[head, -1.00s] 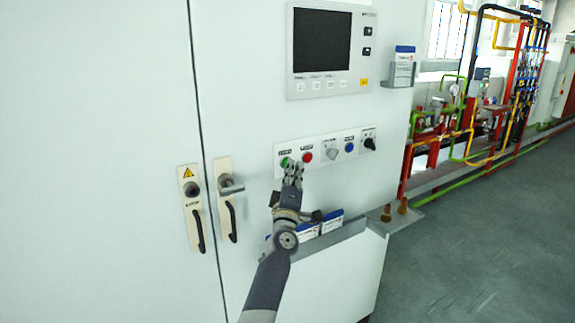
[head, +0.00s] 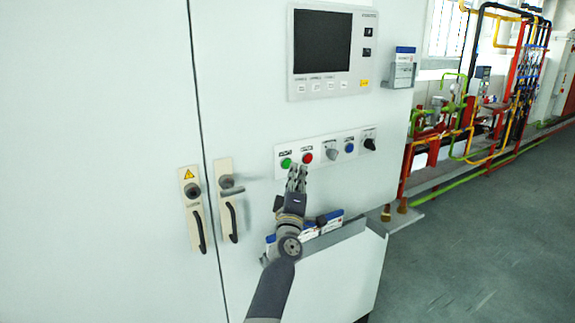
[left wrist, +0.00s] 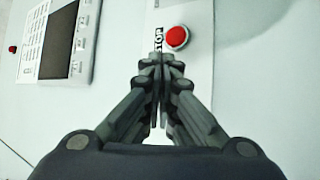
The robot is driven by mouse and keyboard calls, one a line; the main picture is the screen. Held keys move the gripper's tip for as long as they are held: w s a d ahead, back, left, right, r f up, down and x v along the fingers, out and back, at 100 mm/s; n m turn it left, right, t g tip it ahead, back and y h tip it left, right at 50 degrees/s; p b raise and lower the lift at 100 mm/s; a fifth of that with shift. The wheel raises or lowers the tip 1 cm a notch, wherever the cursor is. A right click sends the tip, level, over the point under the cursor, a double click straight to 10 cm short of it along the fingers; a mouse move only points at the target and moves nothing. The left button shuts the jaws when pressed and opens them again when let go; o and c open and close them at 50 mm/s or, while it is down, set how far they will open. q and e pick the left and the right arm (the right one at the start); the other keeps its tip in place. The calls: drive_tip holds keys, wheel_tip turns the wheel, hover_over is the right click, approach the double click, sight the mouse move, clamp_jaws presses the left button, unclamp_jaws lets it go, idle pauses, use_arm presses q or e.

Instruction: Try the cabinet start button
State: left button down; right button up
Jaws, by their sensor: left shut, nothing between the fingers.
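The cabinet's button panel (head: 318,152) carries a green button (head: 286,162) at its left end, with a label above it too small to read. A red button (head: 307,157) sits just right of it. In the left wrist view the red button (left wrist: 177,37) shows beyond the fingertips, next to a label reading STOP; the green button is out of sight there. My left gripper (head: 298,170) is shut and empty, its tips just below and between the green and red buttons. In the left wrist view the closed fingertips (left wrist: 166,60) overlap the panel; I cannot tell their gap to it. My right gripper is not in view.
Right of the red button are a grey knob (head: 331,154), a blue button (head: 349,148) and a black switch (head: 369,144). A screen unit (head: 333,87) is above. Below is a ledge (head: 340,238) with boxes (head: 331,219). Door handles (head: 232,220) stand at left.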

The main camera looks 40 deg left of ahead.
use_arm(q)
drive_tip(key=d, duration=0.1)
drive_tip(key=s+d+p, duration=0.1)
drive_tip(key=d, duration=0.1)
drive_tip(key=s+d+p, duration=0.1)
drive_tip(key=shift+d, duration=0.3)
idle(0.6)
